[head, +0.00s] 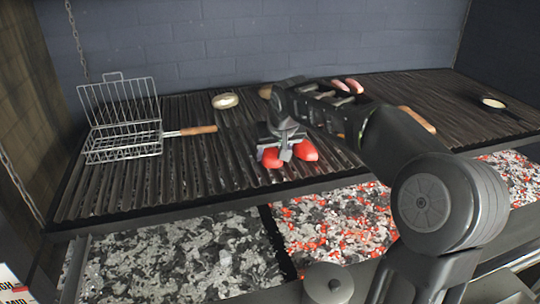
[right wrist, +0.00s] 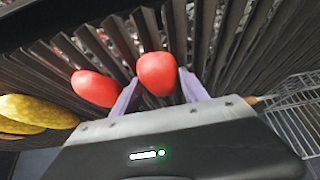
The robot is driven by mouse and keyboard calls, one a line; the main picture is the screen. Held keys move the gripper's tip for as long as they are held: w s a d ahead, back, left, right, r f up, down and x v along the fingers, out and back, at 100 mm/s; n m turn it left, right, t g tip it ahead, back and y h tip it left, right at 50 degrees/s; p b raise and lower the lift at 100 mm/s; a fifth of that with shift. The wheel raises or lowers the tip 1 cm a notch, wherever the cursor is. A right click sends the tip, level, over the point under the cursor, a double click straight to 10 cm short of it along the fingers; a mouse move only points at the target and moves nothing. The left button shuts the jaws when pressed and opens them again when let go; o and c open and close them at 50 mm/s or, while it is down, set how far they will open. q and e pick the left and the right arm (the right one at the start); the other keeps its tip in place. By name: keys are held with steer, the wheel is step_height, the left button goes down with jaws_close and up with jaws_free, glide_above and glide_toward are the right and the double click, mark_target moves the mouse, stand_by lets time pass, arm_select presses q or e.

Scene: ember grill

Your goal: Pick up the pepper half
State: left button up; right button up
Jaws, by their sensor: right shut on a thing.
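Two red pepper halves show on the dark grill grate. My right gripper (head: 274,153) points down over the left one and is shut on that pepper half (head: 270,159). In the right wrist view this pepper half (right wrist: 156,73) sits between the two pale fingers. I cannot tell whether it touches the bars. The other pepper half (head: 306,150) lies just to its right, outside the fingers; it also shows in the right wrist view (right wrist: 96,88). My left gripper is not in view.
A wire grill basket (head: 122,137) with a wooden handle stands open at the left of the grate (head: 210,175). A pale round item (head: 225,101) lies behind. Yellow-green food (right wrist: 30,112) lies beside the peppers.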

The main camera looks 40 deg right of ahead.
mark_target(271, 152)
steer(key=shift+c, duration=0.7)
step_height(271, 152, up, 10)
stand_by(0.6)
